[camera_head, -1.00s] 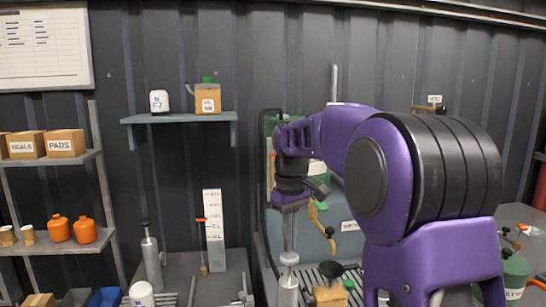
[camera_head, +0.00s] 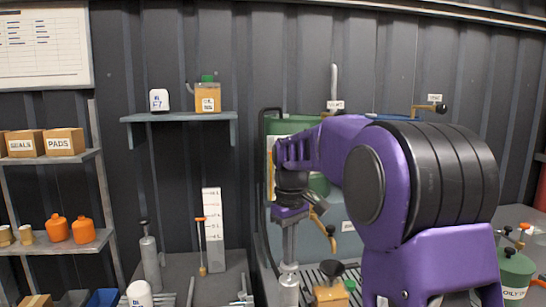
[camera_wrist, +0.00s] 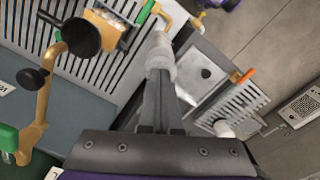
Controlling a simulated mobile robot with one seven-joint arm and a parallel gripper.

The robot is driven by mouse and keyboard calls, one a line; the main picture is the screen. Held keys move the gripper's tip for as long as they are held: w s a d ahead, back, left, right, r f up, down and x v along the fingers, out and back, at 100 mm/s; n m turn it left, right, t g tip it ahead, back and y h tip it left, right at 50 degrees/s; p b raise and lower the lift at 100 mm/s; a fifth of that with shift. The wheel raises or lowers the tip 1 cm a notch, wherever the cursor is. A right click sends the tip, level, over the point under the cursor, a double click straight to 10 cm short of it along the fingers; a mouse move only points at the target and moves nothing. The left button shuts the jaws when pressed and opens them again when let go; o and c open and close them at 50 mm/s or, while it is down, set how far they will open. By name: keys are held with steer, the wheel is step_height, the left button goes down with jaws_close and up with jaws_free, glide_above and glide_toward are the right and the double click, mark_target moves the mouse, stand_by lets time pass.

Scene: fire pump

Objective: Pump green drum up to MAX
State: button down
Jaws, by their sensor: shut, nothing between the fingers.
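The green drum (camera_head: 318,185) stands behind my arm in the head view and is mostly hidden; a yellowish strip (camera_head: 272,172) shows at its left, but its level and the MAX mark cannot be read. My gripper (camera_head: 289,262) points straight down, shut and empty, over a grey upright pump (camera_head: 288,291) with a pale top (camera_head: 289,268). Its fingertips are at or just above that top; contact is unclear. In the wrist view my fingers (camera_wrist: 165,78) line up with the pale pump top (camera_wrist: 159,52).
A brass lever with a black knob (camera_wrist: 36,80) and a black funnel (camera_wrist: 80,37) are left in the wrist view. A small green container (camera_head: 515,268) is at the right.

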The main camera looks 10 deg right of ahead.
steer(key=shift+f+b, duration=0.55)
steer(key=shift+f, duration=0.7)
steer(key=shift+r+p, duration=1.85)
steer(key=shift+r, duration=1.5)
steer(key=shift+r, duration=3)
steer(key=shift+a, duration=0.1)
